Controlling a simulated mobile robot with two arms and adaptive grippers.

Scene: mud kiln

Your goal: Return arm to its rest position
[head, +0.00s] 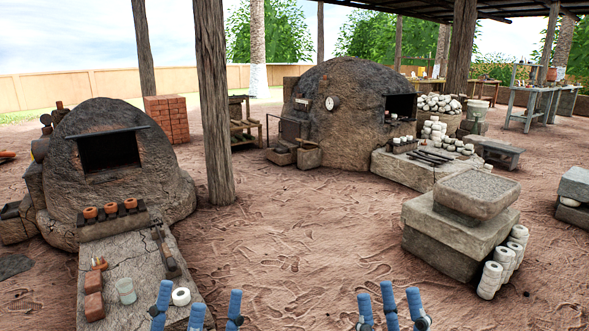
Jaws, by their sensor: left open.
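My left gripper (198,308) shows at the bottom edge, left of centre, its blue fingers pointing up and spread apart. It is open with nothing between the fingers, in front of the near end of the stone slab (136,255). My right gripper (389,304) shows at the bottom edge, right of centre, over bare ground in the picture. Its blue fingers also stand apart and hold nothing visible. Both arms behind the fingers are cut off by the frame's lower edge.
The slab before the small kiln (75,175) holds a white ring (180,296), a pale cup (126,290) and bricks (94,306). A wooden post (213,100) stands behind. A stone block with a basin (478,192) is at right. The ground between (300,240) is clear.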

